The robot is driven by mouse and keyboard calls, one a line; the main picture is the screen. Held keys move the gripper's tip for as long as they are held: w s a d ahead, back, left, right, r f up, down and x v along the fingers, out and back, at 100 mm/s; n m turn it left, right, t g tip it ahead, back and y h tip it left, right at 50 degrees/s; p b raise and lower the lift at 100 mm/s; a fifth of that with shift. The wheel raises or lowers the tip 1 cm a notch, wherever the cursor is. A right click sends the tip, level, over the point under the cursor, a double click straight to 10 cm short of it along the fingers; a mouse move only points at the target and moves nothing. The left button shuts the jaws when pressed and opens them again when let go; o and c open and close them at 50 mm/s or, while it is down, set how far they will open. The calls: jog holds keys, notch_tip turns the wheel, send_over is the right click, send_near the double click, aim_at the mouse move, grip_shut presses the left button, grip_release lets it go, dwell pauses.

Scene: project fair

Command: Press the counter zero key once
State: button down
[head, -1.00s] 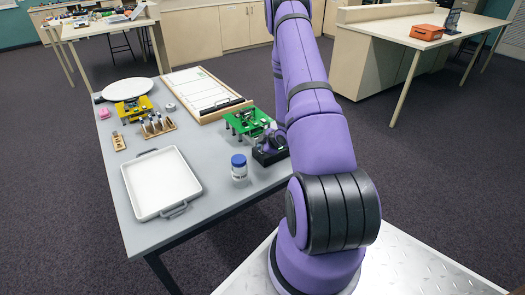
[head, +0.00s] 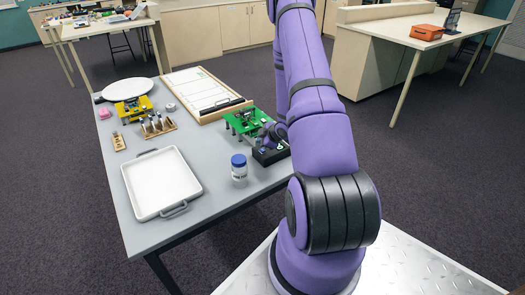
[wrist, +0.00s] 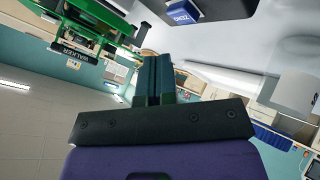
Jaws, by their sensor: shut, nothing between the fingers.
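The zero key (wrist: 181,14), a dark blue block with white letters reading ZERO, shows at the top edge of the wrist view and is partly cut off there. My gripper (wrist: 154,60) is shut and empty, its two dark fingers together. The fingertips point toward the block's side of the picture and show apart from it, with a gap between. In the head view my wrist hangs beside the green board and above a black box (head: 268,157) at the table's right edge. The fingertips are hard to make out there.
A blue-lidded jar (head: 239,171) and a white tray (head: 160,184) stand nearer. A framed whiteboard (head: 203,92) lies behind.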

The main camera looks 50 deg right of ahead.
aim_at(262, 151)
jog(key=shift+r, duration=1.7)
